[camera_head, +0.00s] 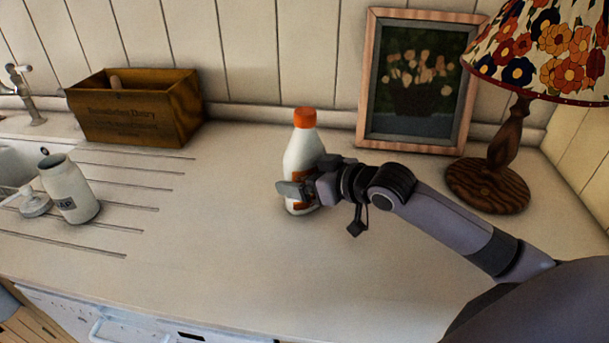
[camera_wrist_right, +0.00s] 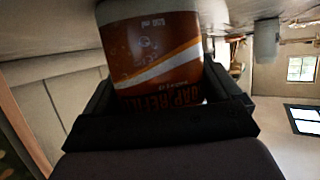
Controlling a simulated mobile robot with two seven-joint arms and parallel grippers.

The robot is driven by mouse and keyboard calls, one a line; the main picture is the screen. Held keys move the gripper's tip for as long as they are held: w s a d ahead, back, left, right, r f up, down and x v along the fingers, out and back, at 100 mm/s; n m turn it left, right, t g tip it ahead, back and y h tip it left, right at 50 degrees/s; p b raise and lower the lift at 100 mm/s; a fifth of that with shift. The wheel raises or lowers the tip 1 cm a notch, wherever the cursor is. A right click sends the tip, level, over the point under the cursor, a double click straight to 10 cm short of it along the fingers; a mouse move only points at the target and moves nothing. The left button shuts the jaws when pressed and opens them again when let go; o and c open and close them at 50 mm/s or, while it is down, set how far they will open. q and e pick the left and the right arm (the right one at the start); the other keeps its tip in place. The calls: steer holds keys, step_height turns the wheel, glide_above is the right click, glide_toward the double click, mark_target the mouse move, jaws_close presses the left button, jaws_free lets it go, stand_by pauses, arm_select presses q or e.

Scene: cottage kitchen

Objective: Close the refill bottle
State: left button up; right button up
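The refill bottle (camera_head: 301,150) is white with an orange label and stands upright on the counter. An orange cap (camera_head: 305,117) sits on its top; I cannot tell how tight it is. My right gripper (camera_head: 303,190) is low around the bottle, one finger on each side. In the right wrist view the bottle (camera_wrist_right: 155,50) fills the space between the fingers of that gripper (camera_wrist_right: 160,98), and they appear to press on its sides. The cap is out of that view. My left gripper is not in view.
An open white soap jar (camera_head: 69,192) stands at the left, with a white pump top (camera_head: 36,205) beside it. A wooden crate (camera_head: 135,110) is at the back left. A framed picture (camera_head: 416,80) and a lamp (camera_head: 490,180) stand at the right. The counter's middle (camera_head: 215,240) is clear.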

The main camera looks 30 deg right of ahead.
steer(key=shift+o, duration=0.6)
steer(key=shift+r, duration=0.2)
steer(key=v, duration=1.2)
steer(key=shift+b, duration=0.4)
steer(key=shift+f, duration=0.1)
